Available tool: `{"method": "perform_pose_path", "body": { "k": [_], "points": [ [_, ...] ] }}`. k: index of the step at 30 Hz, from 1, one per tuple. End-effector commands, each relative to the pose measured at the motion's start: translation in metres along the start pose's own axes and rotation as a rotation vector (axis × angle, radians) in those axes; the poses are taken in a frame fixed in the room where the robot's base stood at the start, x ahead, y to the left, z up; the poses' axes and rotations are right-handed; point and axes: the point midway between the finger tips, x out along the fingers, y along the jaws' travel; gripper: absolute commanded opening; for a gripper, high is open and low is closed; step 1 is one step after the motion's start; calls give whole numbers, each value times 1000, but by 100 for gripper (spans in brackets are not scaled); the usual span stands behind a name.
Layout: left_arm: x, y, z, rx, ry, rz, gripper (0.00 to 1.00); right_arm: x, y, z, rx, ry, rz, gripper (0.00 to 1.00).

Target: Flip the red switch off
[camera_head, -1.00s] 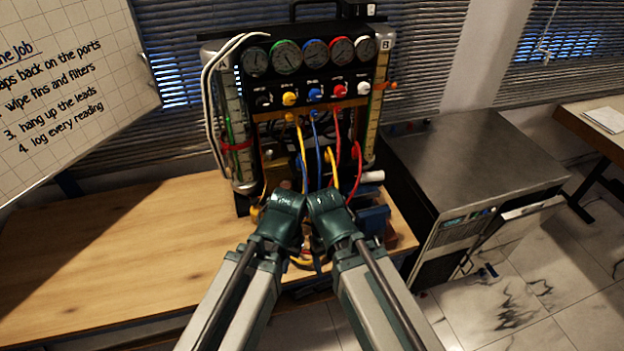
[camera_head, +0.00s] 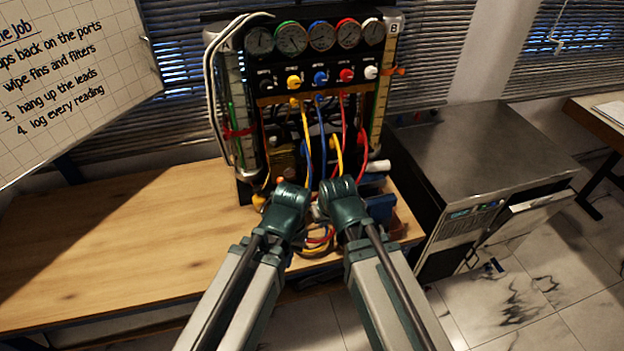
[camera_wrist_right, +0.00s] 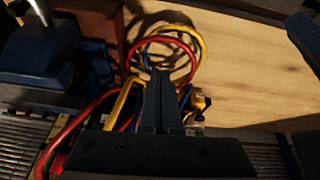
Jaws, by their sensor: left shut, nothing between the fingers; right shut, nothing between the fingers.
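I cannot make out a red switch for certain. A red knob (camera_head: 346,75) sits in the row of coloured knobs under the gauges on the gauge rig (camera_head: 278,88). A small red spot (camera_head: 418,114) shows at the back of the grey cabinet top. My left gripper (camera_head: 289,200) and right gripper (camera_head: 341,200) are side by side in front of the rig's lower part, below the knob row. Their fingertips are mostly hidden in the head view. In the right wrist view, my right gripper's fingers (camera_wrist_right: 161,82) are together and empty, over coiled hoses.
Red, yellow and blue hoses (camera_head: 322,135) hang down the rig and coil (camera_head: 318,243) on the wooden bench (camera_head: 120,245). A blue object (camera_head: 381,208) is right of my grippers. The grey cabinet (camera_head: 480,150) stands to the right. The bench's left side is clear.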

Motion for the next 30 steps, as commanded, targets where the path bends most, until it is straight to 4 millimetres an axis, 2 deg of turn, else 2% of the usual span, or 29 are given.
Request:
{"method": "perform_pose_path", "body": {
  "k": [1,6,12,18,30],
  "points": [
    [13,1,-1,0,0,0,0,13,4,-16,10,80,-4,0],
    [29,3,-2,-1,0,0,0,20,19,-68,36,326,-6,0],
    [39,4,-2,-1,0,0,0,14,33,-104,59,507,3,0],
    [41,4,-2,-1,0,0,0,10,38,-115,65,564,8,0],
    [42,4,-2,-1,0,0,0,12,38,-116,66,563,8,0]
  ]
}}
